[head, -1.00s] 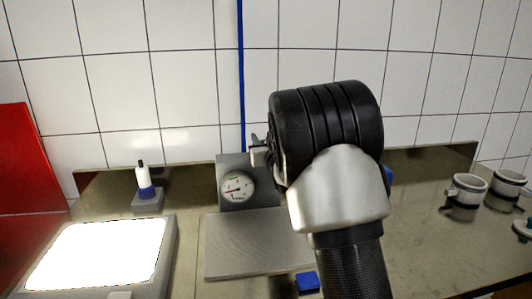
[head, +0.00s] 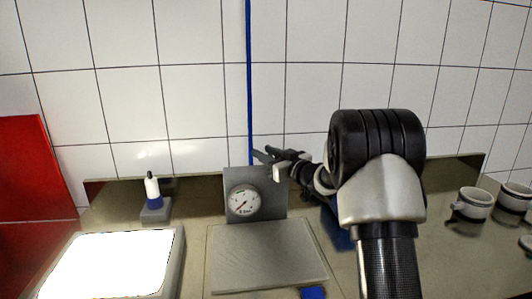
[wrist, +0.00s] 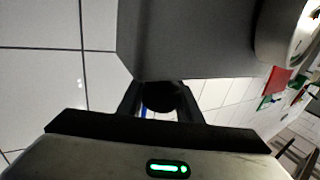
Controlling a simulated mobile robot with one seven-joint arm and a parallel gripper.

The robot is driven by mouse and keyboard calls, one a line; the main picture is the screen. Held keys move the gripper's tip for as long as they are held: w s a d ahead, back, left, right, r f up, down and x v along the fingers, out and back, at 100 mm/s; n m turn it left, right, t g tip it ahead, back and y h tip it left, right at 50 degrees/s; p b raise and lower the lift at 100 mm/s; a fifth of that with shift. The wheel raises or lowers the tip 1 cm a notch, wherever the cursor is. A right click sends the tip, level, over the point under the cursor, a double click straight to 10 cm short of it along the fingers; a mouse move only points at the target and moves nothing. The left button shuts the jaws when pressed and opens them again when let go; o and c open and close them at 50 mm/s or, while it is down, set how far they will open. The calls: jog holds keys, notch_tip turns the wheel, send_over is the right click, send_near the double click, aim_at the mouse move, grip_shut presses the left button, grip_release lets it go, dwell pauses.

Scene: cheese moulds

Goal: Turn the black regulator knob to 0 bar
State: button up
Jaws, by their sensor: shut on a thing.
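The black regulator knob (wrist: 160,97) shows in the wrist view between the two fingers of my gripper (wrist: 162,104), at the edge of the grey regulator block (wrist: 195,45). My gripper is shut on it. In the head view my gripper (head: 266,156) is at the top of the upright grey block (head: 273,186), and the knob cannot be made out there. The round white pressure gauge (head: 243,202) is on the block's front. The gauge also shows at the wrist view's right edge (wrist: 304,38).
A grey plate (head: 265,258) lies before the block, with a blue object (head: 314,293) at its front right. A bright lit panel (head: 105,264) and a small white-and-blue bottle (head: 152,190) are at left. White cups (head: 472,204) stand at right. A tiled wall is behind.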

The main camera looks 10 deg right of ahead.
jog(key=o, duration=1)
jog(key=shift+o, duration=0.2)
jog(key=shift+s+d, duration=0.1)
jog(key=p+v, duration=0.1)
jog(key=v, duration=1.6)
